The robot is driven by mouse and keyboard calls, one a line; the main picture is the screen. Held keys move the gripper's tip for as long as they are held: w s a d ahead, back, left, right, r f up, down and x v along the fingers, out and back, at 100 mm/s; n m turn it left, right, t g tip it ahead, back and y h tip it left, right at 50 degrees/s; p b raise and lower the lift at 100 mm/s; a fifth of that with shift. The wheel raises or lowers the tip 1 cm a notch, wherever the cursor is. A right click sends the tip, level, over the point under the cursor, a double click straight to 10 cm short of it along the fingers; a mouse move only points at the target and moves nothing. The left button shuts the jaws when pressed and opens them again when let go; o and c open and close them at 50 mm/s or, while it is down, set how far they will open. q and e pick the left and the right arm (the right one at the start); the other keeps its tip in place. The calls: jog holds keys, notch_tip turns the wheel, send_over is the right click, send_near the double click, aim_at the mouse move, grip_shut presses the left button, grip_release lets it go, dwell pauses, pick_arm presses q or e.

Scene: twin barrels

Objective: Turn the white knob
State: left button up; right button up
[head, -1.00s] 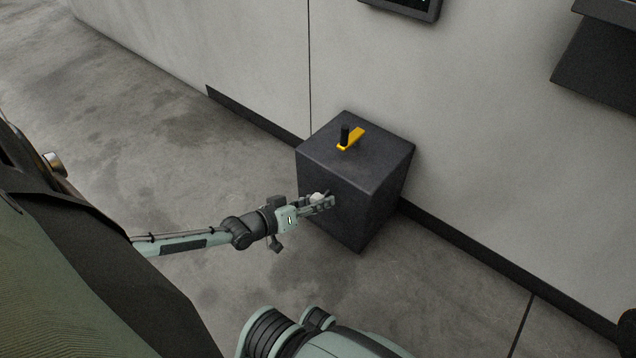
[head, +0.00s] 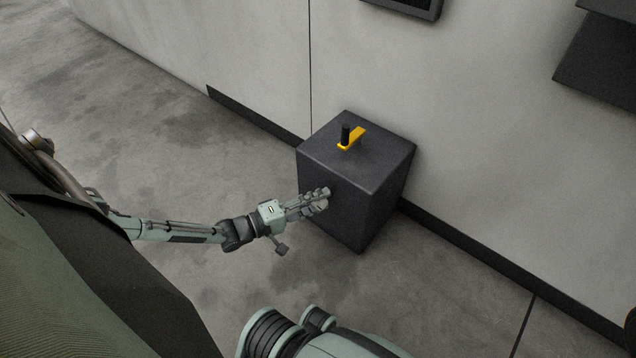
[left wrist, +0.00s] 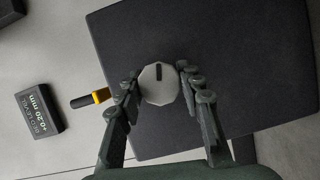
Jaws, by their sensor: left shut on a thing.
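The white knob (left wrist: 159,84) is on the side face of a dark box. In the left wrist view it is a pale faceted disc with a dark mark. My left gripper (left wrist: 159,87) has one finger on each side of the knob and is shut on it. In the head view my left gripper (head: 322,197) is at the box's front left face, and its fingers mostly hide the knob. My right gripper is not in view.
The dark box (head: 375,205) stands on the concrete floor against a pale wall. A yellow lever (head: 355,137) with a black handle is on its top. A dark panel (head: 598,62) juts from the wall at right. Floor left of the box is clear.

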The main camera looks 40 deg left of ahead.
pick_arm(q)
jog(key=n, duration=0.2)
jog(key=n+t, duration=0.1)
jog(key=n, duration=0.1)
jog(key=shift+t+h, duration=0.3)
jog(key=shift+n+t, duration=0.9)
jog(key=shift+n, duration=1.5)
jog(key=shift+w, duration=0.1)
jog(key=shift+a, duration=0.1)
jog(key=o, duration=1.2)
jog(key=shift+c, duration=0.2)
jog(key=shift+f, duration=0.1)
jog(key=v, duration=1.2)
